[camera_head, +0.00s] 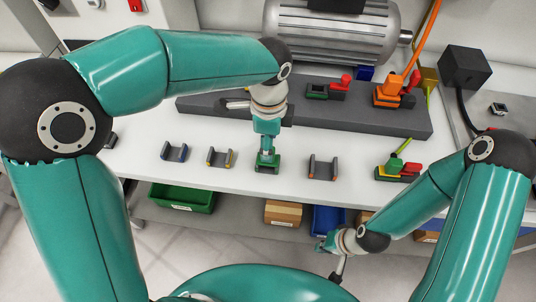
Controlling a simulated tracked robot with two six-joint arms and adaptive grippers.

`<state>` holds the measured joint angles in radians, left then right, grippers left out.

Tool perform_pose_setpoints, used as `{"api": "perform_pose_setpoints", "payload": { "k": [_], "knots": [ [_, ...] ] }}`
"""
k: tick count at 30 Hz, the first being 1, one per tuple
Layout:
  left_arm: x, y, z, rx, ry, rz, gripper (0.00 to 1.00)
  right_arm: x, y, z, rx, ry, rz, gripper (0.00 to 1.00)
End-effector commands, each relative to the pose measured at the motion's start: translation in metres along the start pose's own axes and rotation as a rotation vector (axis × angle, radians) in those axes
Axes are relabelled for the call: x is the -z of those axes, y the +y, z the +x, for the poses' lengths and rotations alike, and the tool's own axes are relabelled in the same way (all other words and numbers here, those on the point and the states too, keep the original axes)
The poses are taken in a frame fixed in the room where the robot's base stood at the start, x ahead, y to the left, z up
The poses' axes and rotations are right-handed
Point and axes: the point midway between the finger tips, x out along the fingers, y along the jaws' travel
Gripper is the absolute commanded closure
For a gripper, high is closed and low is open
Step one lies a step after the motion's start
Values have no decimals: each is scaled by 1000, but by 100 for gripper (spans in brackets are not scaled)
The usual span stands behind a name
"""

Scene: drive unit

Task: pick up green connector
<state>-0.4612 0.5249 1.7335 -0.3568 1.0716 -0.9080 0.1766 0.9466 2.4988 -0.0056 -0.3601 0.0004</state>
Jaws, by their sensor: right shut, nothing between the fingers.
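A small green piece (267,167) sits on the white table in the row of dark holders. My left arm reaches over from the left, and its gripper (267,151) points down right at this green piece. The jaws are too small and covered to show whether they are open or whether they touch it. A dark green block with a red part (325,91) lies on the grey base plate. A green and yellow block with a red part (398,171) stands at the table's right front. My right gripper (338,273) is shut and empty, hanging in front of the table edge.
Holders with blue (175,152), yellow (219,157) and orange (322,167) marks stand along the table (226,179). Behind are the grey base plate (390,121), a motor (330,35) and an orange connector (390,94). A green bin (183,198) sits on the lower shelf.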

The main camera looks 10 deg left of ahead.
Motion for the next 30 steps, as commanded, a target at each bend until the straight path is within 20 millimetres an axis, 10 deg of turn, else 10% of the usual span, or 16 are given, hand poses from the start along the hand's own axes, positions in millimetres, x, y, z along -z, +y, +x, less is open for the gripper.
{"api": "perform_pose_setpoints", "payload": {
  "k": [16, 26, 30],
  "knots": [
    [-2, -2, 39, 0, 0, 2, 44, 0, -3, -7, 0, 0, 0, 100],
    [-2, -2, 38, 0, 0, 1, 99, 0, -3, -7, 0, 0, 0, 100],
    [-2, -2, 38, 0, 0, 1, 100, 0, -3, -7, 0, 0, 0, 100]
  ]
}}
